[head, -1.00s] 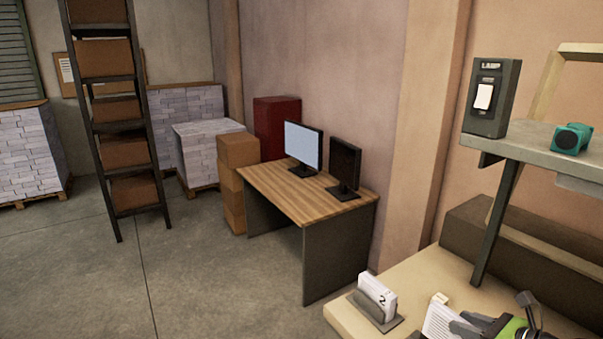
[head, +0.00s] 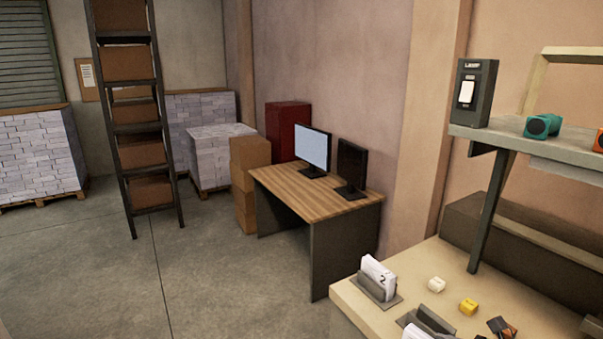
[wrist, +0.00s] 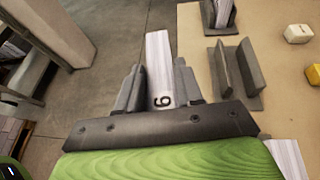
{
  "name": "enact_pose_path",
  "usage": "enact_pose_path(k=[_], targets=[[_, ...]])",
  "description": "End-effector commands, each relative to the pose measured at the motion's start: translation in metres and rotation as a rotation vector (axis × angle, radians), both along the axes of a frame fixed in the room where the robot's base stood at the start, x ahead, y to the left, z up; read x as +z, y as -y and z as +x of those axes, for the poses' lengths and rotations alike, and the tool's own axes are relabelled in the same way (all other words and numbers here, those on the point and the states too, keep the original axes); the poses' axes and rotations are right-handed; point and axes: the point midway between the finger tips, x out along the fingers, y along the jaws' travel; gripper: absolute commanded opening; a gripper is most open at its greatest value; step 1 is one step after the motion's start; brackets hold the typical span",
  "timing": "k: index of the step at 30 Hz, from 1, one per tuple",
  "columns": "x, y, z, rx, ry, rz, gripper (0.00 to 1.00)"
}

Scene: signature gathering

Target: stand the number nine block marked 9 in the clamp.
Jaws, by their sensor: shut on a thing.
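The number nine block (wrist: 158,62) is a white slab with a black 9 near its lower end in the wrist view. My gripper (wrist: 160,88) is shut on it, with grey fingers on both sides, and holds it over the floor beside the table edge. An empty grey holder with two upright plates on a flat base, seemingly the clamp (wrist: 250,72), stands on the table to the right of the block, apart from it. It also shows in the head view (head: 432,320), cut by the bottom edge. I cannot make out my gripper in the head view.
A second grey holder (head: 390,299) holds white slabs marked 2 (head: 377,272). A white cube (head: 436,284), a yellow cube (head: 468,306) and a dark tool (head: 500,327) lie on the table. A shelf (head: 550,145) overhangs the back. Another white slab (wrist: 287,158) shows at lower right.

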Motion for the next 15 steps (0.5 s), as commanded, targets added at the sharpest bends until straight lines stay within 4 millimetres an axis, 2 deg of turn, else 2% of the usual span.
enact_pose_path(k=[1,5,9,12,15], targets=[[-0.012,-0.013,0.000,0.024,-0.002,0.005,0.00],[-0.039,-0.051,-0.003,0.094,0.000,0.007,0.00],[-0.075,-0.103,-0.014,0.189,-0.004,0.007,0.00],[-0.095,-0.135,-0.025,0.248,-0.006,0.002,0.00],[-0.104,-0.151,-0.032,0.280,-0.006,-0.004,0.00]])
